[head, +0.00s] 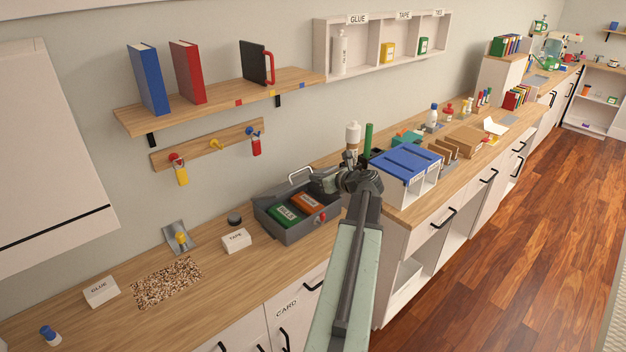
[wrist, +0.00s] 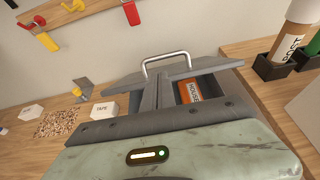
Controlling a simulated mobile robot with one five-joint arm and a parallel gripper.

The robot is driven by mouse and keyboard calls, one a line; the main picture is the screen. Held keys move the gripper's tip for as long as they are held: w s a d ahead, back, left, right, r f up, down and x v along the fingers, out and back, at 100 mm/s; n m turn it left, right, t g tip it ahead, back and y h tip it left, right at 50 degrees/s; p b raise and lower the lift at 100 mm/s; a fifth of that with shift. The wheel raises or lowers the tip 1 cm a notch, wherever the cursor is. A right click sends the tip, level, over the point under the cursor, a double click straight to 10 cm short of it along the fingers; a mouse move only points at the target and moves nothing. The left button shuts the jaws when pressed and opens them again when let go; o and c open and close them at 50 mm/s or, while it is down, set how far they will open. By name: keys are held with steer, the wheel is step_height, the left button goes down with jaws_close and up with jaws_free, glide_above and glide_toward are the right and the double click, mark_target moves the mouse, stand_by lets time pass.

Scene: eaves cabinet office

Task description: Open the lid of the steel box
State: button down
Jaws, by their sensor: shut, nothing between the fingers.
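The grey steel box (head: 292,236) stands on the wooden counter, with a red button (head: 322,216) on its front. Its inside shows from above, holding a green item (head: 287,214) and an orange item (head: 308,202). The orange item, marked HOUSE, also shows in the wrist view (wrist: 188,92). A metal handle (head: 300,174) stands up at the back of the box; in the wrist view the handle (wrist: 167,58) is straight ahead. The lid's outline is partly hidden by my gripper. My gripper (head: 322,182) is shut and empty, over the right rear of the box; contact cannot be told.
A white organiser with a blue top (head: 405,163) stands close to the right of my gripper. A hook rail (head: 208,146) and shelf (head: 220,102) are on the wall above.

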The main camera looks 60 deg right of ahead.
mark_target(304, 180)
steer(key=b+x, duration=0.2)
steer(key=x, duration=0.4)
steer(key=shift+w+d+f, duration=0.2)
steer(key=shift+f, duration=0.15)
steer(key=shift+w+d+f, duration=0.1)
steer(key=shift+w+d, duration=0.05)
steer(key=shift+w, duration=0.45)
steer(key=shift+s, duration=0.1)
